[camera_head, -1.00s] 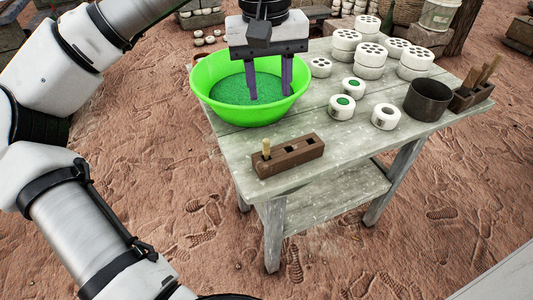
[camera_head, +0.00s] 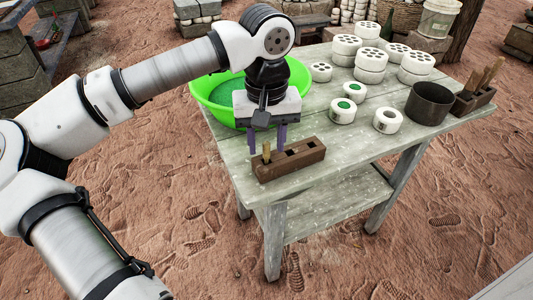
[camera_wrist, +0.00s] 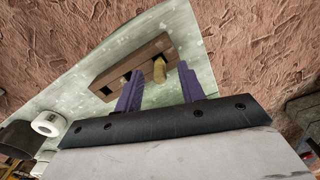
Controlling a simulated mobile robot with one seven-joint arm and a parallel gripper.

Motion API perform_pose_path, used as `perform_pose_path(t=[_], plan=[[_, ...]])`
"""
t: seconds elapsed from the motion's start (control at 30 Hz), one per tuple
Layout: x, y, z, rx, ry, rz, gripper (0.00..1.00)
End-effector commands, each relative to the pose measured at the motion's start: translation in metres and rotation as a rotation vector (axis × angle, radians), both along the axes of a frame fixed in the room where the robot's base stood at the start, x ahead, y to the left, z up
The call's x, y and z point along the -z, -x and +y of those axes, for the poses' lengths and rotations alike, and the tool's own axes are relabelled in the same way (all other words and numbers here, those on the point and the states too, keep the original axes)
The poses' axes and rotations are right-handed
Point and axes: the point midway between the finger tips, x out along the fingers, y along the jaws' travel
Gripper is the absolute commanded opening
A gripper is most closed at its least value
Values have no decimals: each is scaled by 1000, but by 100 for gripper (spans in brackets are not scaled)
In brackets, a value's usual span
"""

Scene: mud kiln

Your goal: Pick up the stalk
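The stalk (camera_head: 267,153) is a short tan peg standing upright in the left hole of a brown wooden block (camera_head: 290,164) at the table's near edge. In the wrist view the stalk (camera_wrist: 159,70) stands in the block (camera_wrist: 133,62), ahead of my fingers. My gripper (camera_head: 268,140) is open, fingers down, just behind and above the block. In the wrist view my gripper's two purple fingers (camera_wrist: 157,86) are spread with nothing between them; the stalk lies beyond their tips, nearer the right finger. Whether a finger touches the block cannot be told.
A green bowl (camera_head: 210,84) stands behind my gripper. White cylinders with green tops (camera_head: 342,110), a white ring (camera_head: 387,120), a dark pot (camera_head: 429,101) and a second block with sticks (camera_head: 473,98) are to the right. The table's front right (camera_head: 360,150) is clear.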

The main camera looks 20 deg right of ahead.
Motion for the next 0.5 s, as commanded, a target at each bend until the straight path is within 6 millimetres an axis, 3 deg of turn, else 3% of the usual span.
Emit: perform_pose_path(t=[0.1, 0.3, 0.5], plan=[[14, 0, 0, 0, 0, 2, 39], [15, 0, 0, 0, 1, 0, 39], [15, 0, 0, 0, 1, 0, 14]])
